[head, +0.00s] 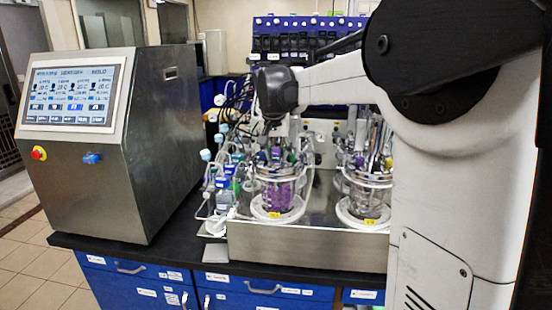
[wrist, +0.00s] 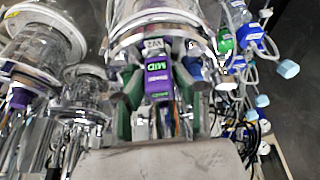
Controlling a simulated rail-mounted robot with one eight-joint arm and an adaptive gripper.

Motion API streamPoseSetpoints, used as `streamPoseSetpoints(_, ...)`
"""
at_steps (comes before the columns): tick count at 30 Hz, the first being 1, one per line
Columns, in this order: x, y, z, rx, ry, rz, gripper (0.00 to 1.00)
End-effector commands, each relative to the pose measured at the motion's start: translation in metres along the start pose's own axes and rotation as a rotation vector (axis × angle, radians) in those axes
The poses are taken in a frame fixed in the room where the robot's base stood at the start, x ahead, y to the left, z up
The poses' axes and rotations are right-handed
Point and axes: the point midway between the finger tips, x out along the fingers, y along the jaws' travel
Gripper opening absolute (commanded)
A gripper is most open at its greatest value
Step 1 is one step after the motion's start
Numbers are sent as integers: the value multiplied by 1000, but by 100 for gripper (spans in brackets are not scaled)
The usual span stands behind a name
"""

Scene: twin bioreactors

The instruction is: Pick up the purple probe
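The purple probe (wrist: 157,82), with a green-and-white label on its head, stands in the middle of the wrist view, in front of a glass vessel with a metal rim. My gripper (wrist: 157,100) has its two green-padded fingers on either side of the probe head. Narrow gaps seem to show between pads and probe, so the gripper looks open around it. In the head view my gripper (head: 276,138) points down over the left reactor vessel (head: 280,195), which holds purple liquid. The probe's lower part is hidden.
A second reactor vessel (head: 368,190) stands close to the right, with its own crowded probes. Another purple fitting (wrist: 21,98) shows at the left of the wrist view. Bottles and tubing (head: 222,175) crowd the left side. A steel control cabinet (head: 150,150) stands farther left.

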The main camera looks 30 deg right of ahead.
Motion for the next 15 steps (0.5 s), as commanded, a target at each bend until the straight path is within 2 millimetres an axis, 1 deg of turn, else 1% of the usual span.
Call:
streamPoseSetpoints(4,0,0,0,0,0,0,27)
streamPoseSetpoints(5,0,0,0,0,0,0,26)
streamPoseSetpoints(9,0,0,0,0,0,0,7)
streamPoseSetpoints(11,0,0,0,0,0,0,0)
streamPoseSetpoints(15,0,0,0,0,0,0,0)
